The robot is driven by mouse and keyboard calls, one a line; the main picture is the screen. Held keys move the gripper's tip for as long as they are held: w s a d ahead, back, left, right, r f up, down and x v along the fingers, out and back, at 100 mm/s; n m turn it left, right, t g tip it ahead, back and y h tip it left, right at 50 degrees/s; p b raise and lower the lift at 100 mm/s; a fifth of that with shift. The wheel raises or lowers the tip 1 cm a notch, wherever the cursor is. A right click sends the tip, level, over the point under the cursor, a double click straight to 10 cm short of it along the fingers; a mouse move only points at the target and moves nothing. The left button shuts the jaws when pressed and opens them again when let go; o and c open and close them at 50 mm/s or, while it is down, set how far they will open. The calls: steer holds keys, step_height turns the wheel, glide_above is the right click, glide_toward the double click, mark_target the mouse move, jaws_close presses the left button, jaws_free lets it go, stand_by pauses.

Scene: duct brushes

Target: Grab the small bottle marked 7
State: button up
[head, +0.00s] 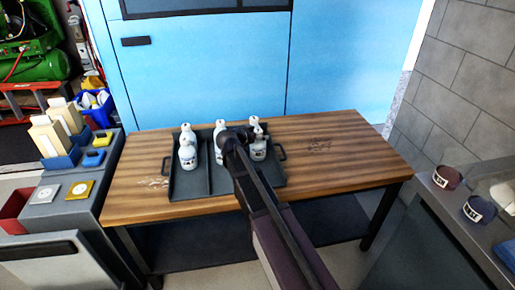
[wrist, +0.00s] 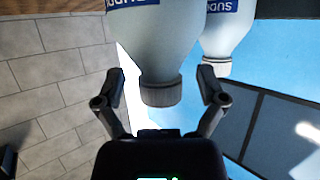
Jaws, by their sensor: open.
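Several small white bottles with dark labels stand upright in a dark tray (head: 190,187) on the wooden table. No number can be read on any. My gripper (head: 235,139) is above the tray, partly covering the middle and right bottles. In the wrist view my open gripper (wrist: 160,76) has its fingers on either side of a bottle's grey ribbed cap (wrist: 161,93), with gaps at both sides. That bottle (wrist: 157,40) has a blue label, cut off at the top.
A second bottle (wrist: 216,45) is close beside the near one. The wooden table (head: 345,150) is clear right of the tray. A blue cabinet (head: 200,75) stands behind, a grey block wall (head: 460,90) at the right. A cart with bins and blocks (head: 65,190) is at the left.

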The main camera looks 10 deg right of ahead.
stand_by(0.3)
jaws_close()
steer(key=shift+r, duration=0.2)
step_height(320, 180, up, 3)
steer(key=p, duration=0.3)
steer(key=shift+s+r+p, duration=0.2)
steer(key=shift+r+p, duration=0.15)
steer(key=shift+p, duration=0.2)
steer(key=s+a, duration=0.2)
steer(key=s, duration=0.5)
steer(key=s+a, duration=0.3)
steer(key=s, duration=0.4)
steer(key=shift+s+r+p, duration=0.4)
steer(key=shift+r+p, duration=0.05)
steer(key=shift+a, duration=0.1)
